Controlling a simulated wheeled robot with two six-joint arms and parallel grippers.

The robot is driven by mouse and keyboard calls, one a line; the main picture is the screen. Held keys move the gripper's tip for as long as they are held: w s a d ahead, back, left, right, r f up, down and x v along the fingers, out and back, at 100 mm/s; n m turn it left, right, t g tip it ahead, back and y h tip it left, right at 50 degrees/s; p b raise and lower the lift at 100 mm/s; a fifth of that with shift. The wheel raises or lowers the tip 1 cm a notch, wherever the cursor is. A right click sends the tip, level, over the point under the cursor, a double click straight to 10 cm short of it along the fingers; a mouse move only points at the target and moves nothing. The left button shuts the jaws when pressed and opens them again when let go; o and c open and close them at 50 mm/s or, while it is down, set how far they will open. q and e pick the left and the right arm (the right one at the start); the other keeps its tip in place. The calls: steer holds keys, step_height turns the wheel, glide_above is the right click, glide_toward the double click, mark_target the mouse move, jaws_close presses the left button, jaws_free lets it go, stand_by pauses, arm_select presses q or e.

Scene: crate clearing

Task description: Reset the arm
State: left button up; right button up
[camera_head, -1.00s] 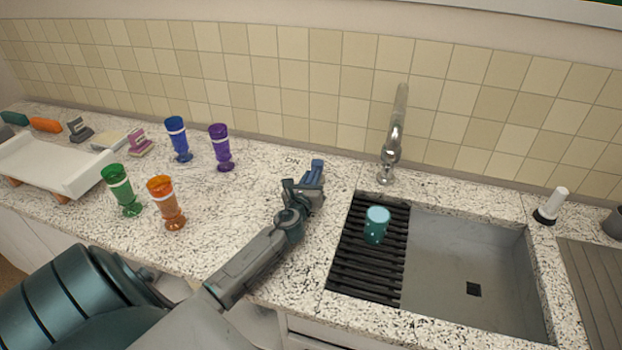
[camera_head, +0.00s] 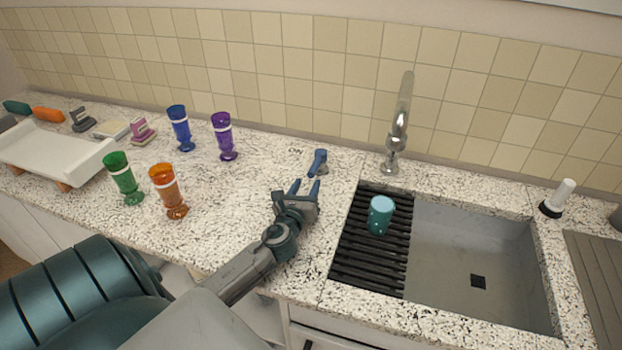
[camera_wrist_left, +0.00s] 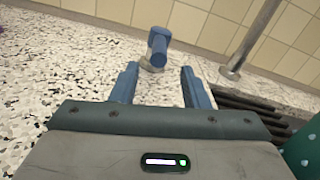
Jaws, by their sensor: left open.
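My left arm reaches in from the lower left in the head view. Its gripper (camera_head: 304,189) is open and empty, just above the speckled counter to the left of the sink. In the left wrist view the two blue fingers (camera_wrist_left: 160,85) stand apart with nothing between them. A small blue-topped object (camera_head: 318,162) stands on the counter just beyond the fingertips; it also shows in the left wrist view (camera_wrist_left: 158,47), apart from the fingers. My right gripper is not in view.
A teal cup (camera_head: 380,215) stands on the black rack (camera_head: 345,265) in the sink (camera_head: 450,285). The faucet (camera_head: 396,130) rises behind. Green (camera_head: 123,178), orange (camera_head: 167,190), blue (camera_head: 180,128) and purple (camera_head: 224,137) glasses stand left, beside a white tray (camera_head: 60,160).

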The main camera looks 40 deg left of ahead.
arm_select(q)
steer(key=shift+v, duration=1)
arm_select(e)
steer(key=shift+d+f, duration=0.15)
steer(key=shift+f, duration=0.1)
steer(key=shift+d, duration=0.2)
arm_select(q)
steer(key=shift+r, duration=0.15)
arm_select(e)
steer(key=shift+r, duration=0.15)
